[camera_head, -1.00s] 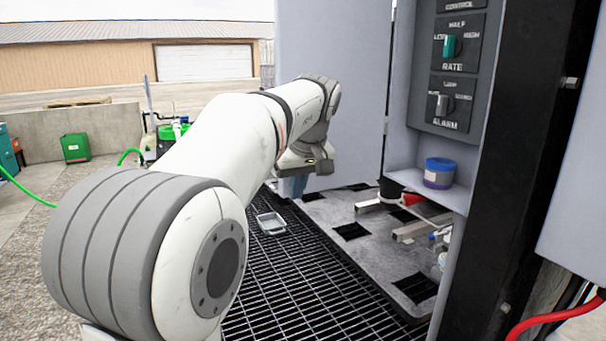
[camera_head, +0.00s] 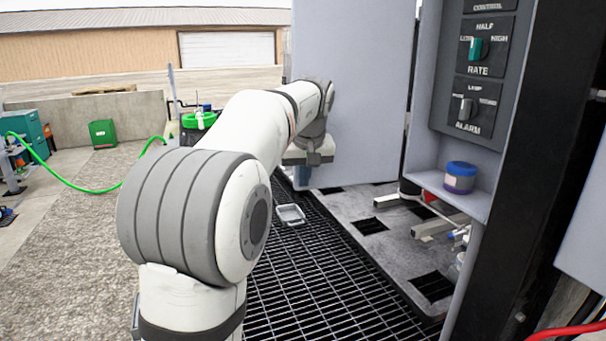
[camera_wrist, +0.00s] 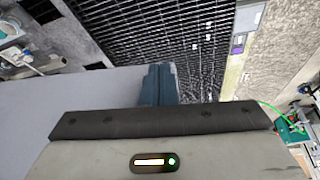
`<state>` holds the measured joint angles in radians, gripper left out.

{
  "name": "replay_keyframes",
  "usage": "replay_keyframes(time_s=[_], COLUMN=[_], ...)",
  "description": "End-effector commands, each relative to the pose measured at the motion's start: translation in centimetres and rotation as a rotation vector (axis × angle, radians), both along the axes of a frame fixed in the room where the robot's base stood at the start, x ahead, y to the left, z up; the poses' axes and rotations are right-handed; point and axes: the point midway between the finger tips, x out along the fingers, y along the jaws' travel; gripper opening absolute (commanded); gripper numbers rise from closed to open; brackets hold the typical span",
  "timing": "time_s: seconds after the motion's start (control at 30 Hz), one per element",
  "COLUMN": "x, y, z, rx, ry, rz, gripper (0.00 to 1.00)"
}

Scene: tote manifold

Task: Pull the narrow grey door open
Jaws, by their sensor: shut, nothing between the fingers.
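The grey door (camera_head: 365,95) is a tall flat panel, standing swung out from the cabinet, with the interior showing to its right. Its left edge is partly hidden behind my arm. In the wrist view a flat grey panel, seemingly this door (camera_wrist: 65,112), fills the left side up to my fingers. My gripper (camera_wrist: 160,84) has its blue-grey fingers together and empty, at the panel's edge; I cannot tell if they touch it. In the head view my gripper (camera_head: 302,178) hangs low in front of the door's left part, its fingers mostly hidden. No handle is visible.
The cabinet holds a control panel (camera_head: 476,75) and a blue-purple tub (camera_head: 460,178) on a shelf. A small metal tray (camera_head: 290,214) lies on the black floor grating (camera_head: 300,280). A green hose (camera_head: 90,190) crosses open gravel at left.

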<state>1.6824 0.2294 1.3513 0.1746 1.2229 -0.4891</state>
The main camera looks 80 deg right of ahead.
Motion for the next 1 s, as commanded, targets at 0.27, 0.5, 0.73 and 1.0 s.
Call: replay_keyframes(time_s=[0.27,0.5,0.73,1.0], x=[1.0,0.6,0.5,-0.1], y=[-2.5,-2.6,-2.0,1.8], z=[0.1,0.0,-0.1,1.2], rx=[-0.001,-0.002,-0.003,-0.008], ry=[-0.001,0.0,0.0,0.0], rz=[-0.109,-0.118,-0.118,-0.114], gripper=[0.0,0.0,0.0,0.0])
